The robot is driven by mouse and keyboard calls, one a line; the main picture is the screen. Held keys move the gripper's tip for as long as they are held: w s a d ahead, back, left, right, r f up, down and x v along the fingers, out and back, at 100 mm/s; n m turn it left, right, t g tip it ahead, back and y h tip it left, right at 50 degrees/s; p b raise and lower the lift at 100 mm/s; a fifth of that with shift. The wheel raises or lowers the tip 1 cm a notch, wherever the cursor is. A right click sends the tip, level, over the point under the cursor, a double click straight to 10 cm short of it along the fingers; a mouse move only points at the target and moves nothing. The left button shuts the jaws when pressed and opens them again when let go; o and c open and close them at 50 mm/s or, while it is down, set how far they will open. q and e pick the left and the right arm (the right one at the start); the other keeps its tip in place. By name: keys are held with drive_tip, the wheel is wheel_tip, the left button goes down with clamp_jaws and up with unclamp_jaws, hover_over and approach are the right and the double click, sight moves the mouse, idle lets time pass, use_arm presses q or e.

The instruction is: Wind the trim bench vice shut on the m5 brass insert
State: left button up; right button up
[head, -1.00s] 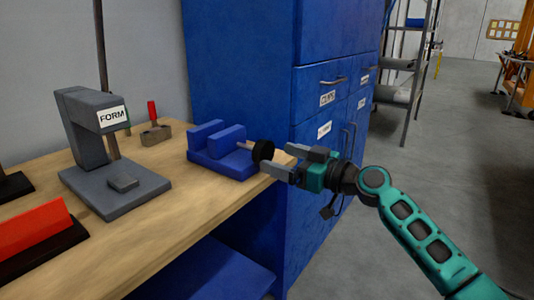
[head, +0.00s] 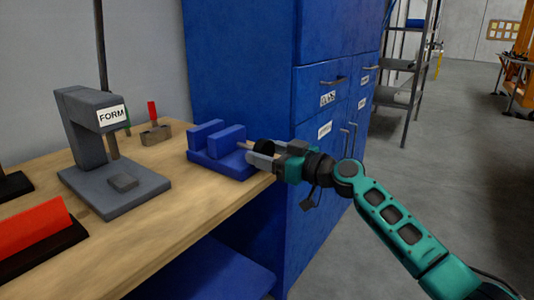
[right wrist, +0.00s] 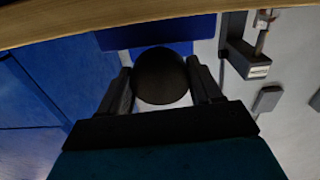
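The blue bench vice (head: 220,160) stands at the right end of the wooden bench, its two jaws apart. Its spindle runs right to a round black knob (head: 264,147), partly hidden by my gripper. My right gripper (head: 262,154) is at the knob, with a finger on either side. In the right wrist view the knob (right wrist: 161,76) sits between the two fingers, with narrow gaps still showing, so the gripper looks open around it. I cannot make out the brass insert. My left gripper is not in view.
A grey press marked FORM (head: 110,150) stands left on the bench (head: 150,235). A red-handled tool (head: 154,128) is behind, and a red block (head: 35,232) lies at the front left. A blue cabinet (head: 300,80) rises behind the vice. Open floor lies to the right.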

drive_tip(key=c, duration=0.5)
drive_tip(key=shift+m+b, duration=0.35)
drive_tip(key=shift+m, duration=0.75)
drive_tip(key=m, duration=0.3)
drive_tip(key=shift+o, duration=0.2)
drive_tip(key=shift+m, duration=0.8)
drive_tip(key=shift+f, duration=0.1)
